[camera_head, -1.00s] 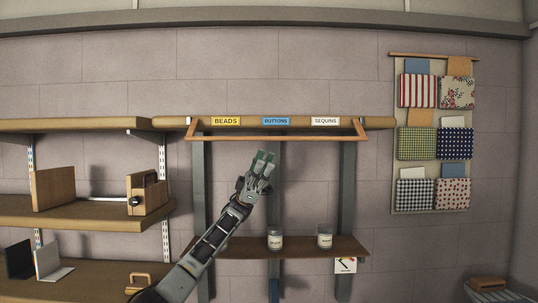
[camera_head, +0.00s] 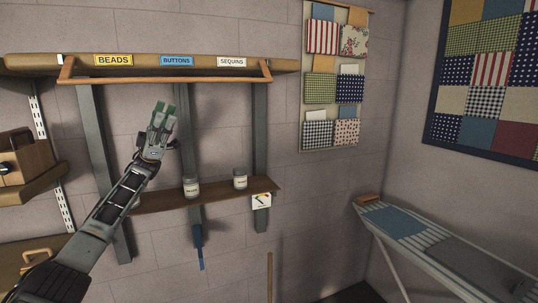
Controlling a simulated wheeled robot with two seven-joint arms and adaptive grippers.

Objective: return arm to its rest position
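My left arm reaches up from the lower left in the head view. My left gripper (camera_head: 164,114) points upward, in front of the wall between the labelled upper shelf and the small lower shelf. Its green-tipped fingers look close together, with nothing seen between them; how far they are shut is hard to tell. My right gripper is not in view.
The upper shelf (camera_head: 180,80) has a wooden rail and labels for beads, buttons and sequins. An ironing board (camera_head: 440,255) stands at right. A fabric organizer (camera_head: 333,91) hangs behind.

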